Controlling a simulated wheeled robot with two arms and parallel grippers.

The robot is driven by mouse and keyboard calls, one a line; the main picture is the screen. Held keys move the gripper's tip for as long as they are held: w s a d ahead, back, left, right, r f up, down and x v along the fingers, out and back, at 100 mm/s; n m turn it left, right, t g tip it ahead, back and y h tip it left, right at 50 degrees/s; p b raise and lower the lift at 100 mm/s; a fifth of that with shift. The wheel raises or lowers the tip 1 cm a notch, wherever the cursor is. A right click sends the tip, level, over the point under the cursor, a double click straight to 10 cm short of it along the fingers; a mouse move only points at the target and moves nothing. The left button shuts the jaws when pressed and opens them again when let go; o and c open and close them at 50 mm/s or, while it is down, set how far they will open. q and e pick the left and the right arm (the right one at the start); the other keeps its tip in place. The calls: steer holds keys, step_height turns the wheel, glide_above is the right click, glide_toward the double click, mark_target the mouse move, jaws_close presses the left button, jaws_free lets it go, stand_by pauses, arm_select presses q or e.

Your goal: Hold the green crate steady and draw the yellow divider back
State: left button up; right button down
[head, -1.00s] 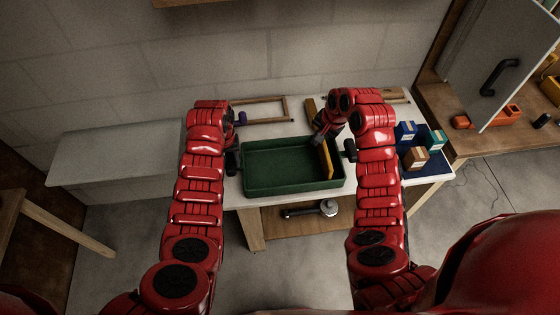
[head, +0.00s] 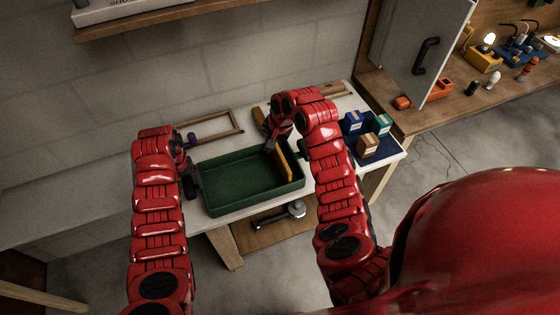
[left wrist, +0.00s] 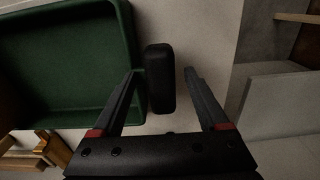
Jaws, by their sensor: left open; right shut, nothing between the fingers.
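The green crate (head: 240,188) sits on the white table, open side up. The yellow divider (head: 287,160) stands upright inside it near its right end. My left gripper (head: 189,183) is at the crate's left end. In the left wrist view my left gripper (left wrist: 163,74) is open, its fingers on either side of a black handle (left wrist: 160,85) beside the wall of the green crate (left wrist: 65,60). The fingers do not look closed on the handle. My right gripper (head: 271,143) is shut and empty at the back end of the divider; its fingertips are partly hidden.
A blue tray (head: 393,147) with small boxes (head: 368,144) stands right of my right arm. A wooden frame (head: 213,128) lies behind the crate. A metal tool (head: 285,213) lies on the shelf below. A workbench (head: 450,110) stands at the right.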

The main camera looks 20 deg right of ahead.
arm_select(q)
step_height(320, 180, up, 12)
stand_by(0.6)
stand_by(0.5)
